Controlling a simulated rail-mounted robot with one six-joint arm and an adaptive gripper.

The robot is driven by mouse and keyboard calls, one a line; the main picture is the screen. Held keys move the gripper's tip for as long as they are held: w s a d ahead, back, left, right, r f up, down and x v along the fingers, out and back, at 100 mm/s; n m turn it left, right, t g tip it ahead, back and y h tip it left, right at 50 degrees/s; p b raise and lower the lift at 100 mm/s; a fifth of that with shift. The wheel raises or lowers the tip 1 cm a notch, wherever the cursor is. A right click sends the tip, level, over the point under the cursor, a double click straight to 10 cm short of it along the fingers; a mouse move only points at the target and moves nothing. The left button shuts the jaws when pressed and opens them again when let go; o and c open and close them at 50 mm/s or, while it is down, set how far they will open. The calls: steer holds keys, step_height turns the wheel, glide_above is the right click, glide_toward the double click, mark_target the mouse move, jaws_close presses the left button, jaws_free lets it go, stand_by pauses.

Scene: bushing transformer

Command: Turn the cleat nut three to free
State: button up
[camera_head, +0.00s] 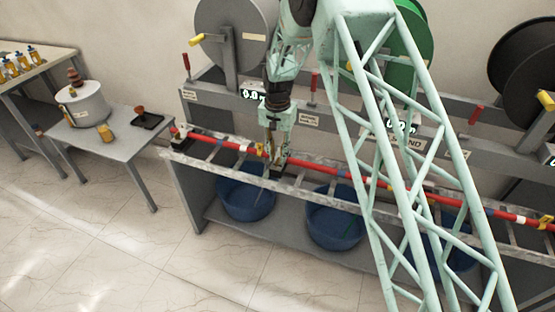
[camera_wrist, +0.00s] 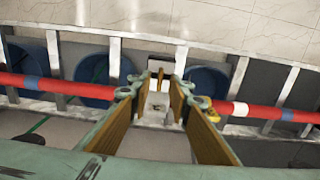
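A red banded rod (camera_head: 215,137) runs along the front of the bench and crosses the wrist view (camera_wrist: 270,113). My gripper (camera_head: 272,158) points down over the rod, left of the bench's middle. In the wrist view its two brown-padded fingers (camera_wrist: 167,82) stand apart, with a gap between them. A pale grey cleat block (camera_wrist: 157,106) shows between and below the fingers. I cannot make out which nut is there, or whether the pads touch it. A yellow piece (camera_wrist: 208,108) sits on the rod just right of the fingers.
Blue tubs (camera_head: 246,200) stand below the ladder-like metal rail (camera_head: 225,162). Cable reels (camera_head: 225,35) and small red-handled levers (camera_head: 313,86) stand behind. A side table (camera_head: 125,140) holds a grey canister (camera_head: 84,105). The floor in front (camera_head: 130,245) is clear.

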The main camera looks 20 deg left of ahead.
mark_target(278, 162)
steer(key=shift+f, duration=1.15)
jaws_close()
